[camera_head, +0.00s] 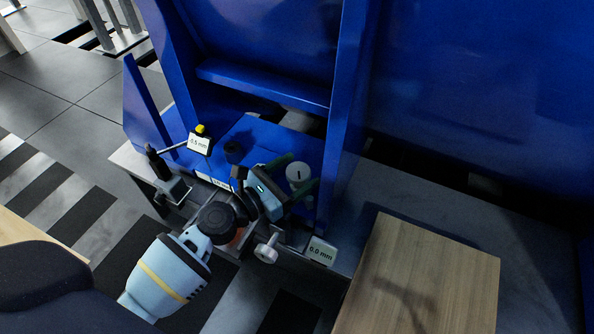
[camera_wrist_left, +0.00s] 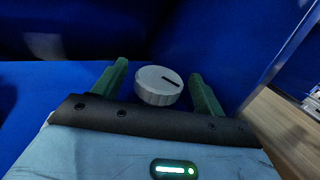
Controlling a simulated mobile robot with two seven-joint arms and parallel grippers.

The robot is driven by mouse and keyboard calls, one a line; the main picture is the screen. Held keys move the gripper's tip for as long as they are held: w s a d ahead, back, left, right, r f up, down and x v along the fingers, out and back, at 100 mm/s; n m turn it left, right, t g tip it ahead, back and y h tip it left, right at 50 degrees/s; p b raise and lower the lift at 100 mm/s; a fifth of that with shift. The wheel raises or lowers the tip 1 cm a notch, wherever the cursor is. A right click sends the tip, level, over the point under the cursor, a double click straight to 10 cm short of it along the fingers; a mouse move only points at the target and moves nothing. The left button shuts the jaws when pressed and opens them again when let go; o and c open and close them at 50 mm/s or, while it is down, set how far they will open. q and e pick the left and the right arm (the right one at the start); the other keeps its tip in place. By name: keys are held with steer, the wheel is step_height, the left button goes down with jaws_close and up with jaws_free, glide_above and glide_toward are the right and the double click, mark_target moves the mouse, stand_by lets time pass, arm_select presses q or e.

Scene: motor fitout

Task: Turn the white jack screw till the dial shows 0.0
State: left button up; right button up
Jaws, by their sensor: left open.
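A white round knob (camera_head: 298,172) with a dark line on its top stands on the blue motor foot (camera_head: 252,138). It also shows in the left wrist view (camera_wrist_left: 158,88). My left gripper (camera_head: 295,176) is open, its green fingers on either side of the knob; in the wrist view a gap shows beside each finger. A second white knob (camera_head: 267,250) sits on its side at the front edge. One dial readout (camera_head: 321,251) shows 0.0 mm at the right. Another readout (camera_head: 199,143) at the left seems to show 0.5 mm, its sign unclear. My right gripper is out of view.
A tall blue upright (camera_head: 343,120) rises close to the right of the knob. A wooden block (camera_head: 430,280) lies at the lower right. A dark-handled fitting (camera_head: 157,162) stands at the left. Striped floor (camera_head: 75,215) is open at the far left.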

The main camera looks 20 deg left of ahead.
arm_select(q)
steer(key=shift+w+d, duration=0.15)
steer(key=shift+w, duration=0.1)
steer(key=c, duration=0.7)
steer(key=shift+c, duration=1.4)
